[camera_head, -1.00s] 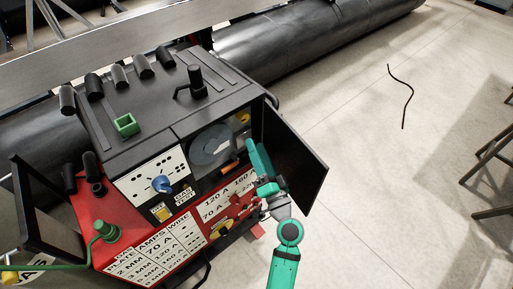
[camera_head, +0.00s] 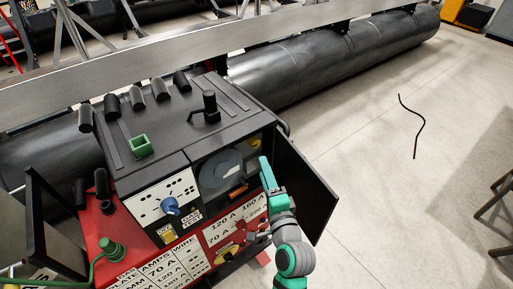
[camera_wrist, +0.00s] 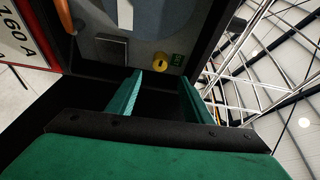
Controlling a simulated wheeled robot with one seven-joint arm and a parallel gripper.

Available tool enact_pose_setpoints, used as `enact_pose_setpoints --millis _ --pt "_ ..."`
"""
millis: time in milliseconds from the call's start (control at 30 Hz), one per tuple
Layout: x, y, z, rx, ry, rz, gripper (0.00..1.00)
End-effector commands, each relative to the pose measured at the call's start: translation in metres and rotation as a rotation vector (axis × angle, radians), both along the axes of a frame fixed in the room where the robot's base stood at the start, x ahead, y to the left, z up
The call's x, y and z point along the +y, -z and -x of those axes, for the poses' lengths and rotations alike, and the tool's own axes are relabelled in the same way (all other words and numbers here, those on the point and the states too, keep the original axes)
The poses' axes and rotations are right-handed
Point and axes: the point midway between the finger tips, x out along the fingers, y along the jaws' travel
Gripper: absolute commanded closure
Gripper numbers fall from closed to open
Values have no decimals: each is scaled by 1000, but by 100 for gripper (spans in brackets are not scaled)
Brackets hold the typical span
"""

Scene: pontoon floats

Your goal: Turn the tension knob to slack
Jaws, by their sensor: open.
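The machine's side compartment is open, showing a grey wire spool (camera_head: 218,172), an orange handle (camera_head: 238,190) and a yellow knob (camera_head: 255,143). I cannot tell for certain which of these is the tension knob. The orange handle (camera_wrist: 65,14) is at upper left there. My gripper (camera_wrist: 160,79) is open and empty, its fingers pointing towards the yellow knob with a gap before it. In the head view my gripper (camera_head: 266,167) is at the compartment's opening.
The open black door (camera_head: 305,185) stands just right of my gripper. A blue knob (camera_head: 171,205) is on the white front panel, and a red panel with printed amp values (camera_head: 225,228) lies below the compartment. Clear floor (camera_head: 370,190) lies to the right.

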Motion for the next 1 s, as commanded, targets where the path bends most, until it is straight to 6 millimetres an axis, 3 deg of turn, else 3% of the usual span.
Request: enact_pose_setpoints --millis 167,633,1000 --pt "3 -1 -13 2 1 -7 54" --pt "20 0 -87 2 2 -6 54" --pt "24 -1 -105 1 4 -6 54"
